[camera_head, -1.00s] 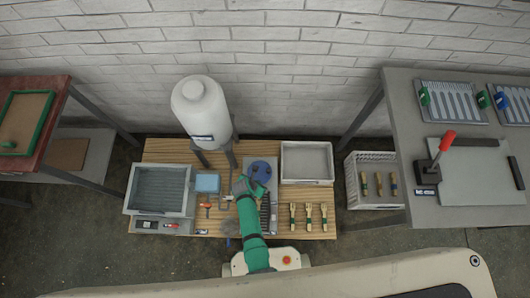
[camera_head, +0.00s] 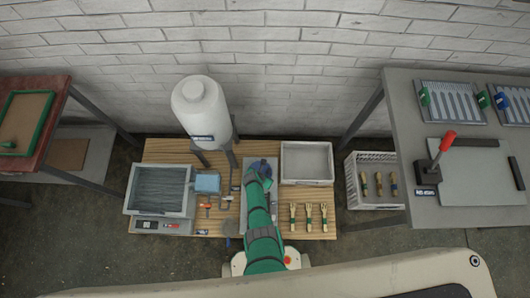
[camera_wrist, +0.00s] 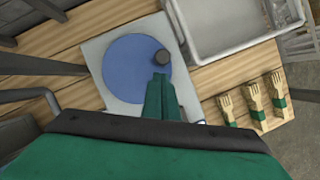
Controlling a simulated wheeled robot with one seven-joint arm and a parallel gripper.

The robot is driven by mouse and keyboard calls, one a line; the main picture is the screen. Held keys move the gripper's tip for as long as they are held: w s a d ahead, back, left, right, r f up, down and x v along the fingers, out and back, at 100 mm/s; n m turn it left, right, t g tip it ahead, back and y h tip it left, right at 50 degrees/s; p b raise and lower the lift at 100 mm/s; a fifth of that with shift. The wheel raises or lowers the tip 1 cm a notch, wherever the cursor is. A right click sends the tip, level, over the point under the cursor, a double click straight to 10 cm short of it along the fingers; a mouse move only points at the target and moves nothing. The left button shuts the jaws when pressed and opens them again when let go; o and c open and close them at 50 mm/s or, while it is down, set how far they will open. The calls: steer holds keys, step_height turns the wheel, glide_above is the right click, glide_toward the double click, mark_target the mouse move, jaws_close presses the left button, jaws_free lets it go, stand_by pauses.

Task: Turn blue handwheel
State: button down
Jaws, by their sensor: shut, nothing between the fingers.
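The blue handwheel (camera_wrist: 125,68) is a flat blue disc with a dark round knob (camera_wrist: 162,57) near its right edge, on a light grey plate (camera_wrist: 97,48) in the wrist view. My gripper (camera_wrist: 161,75) is shut and empty. Its green fingertips show over the right part of the disc, just below the knob in the picture. I cannot tell whether they touch the knob. In the head view my gripper (camera_head: 259,170) covers most of the handwheel.
A grey tray (camera_head: 333,179) stands right of the handwheel, with several wooden forks (camera_head: 308,216) below it. A white tank (camera_head: 203,108) on legs stands at the back left. A grey basin (camera_head: 190,207) and a blue block (camera_head: 207,183) lie to the left.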

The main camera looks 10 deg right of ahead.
mark_target(269, 170)
steer(key=shift+w+d, duration=0.2)
steer(key=shift+w, duration=0.05)
steer(key=shift+w+d, duration=0.25)
steer(key=shift+d, duration=0.05)
stand_by(0.7)
steer(key=shift+w+d, duration=0.2)
steer(key=shift+w+d+n+y, duration=0.25)
steer(key=shift+w+n+y, duration=0.1)
steer(key=shift+n, duration=0.45)
steer(key=shift+w+d, duration=0.3)
steer(key=shift+w, duration=0.9)
steer(key=shift+w, duration=0.25)
steer(key=shift+s, duration=0.15)
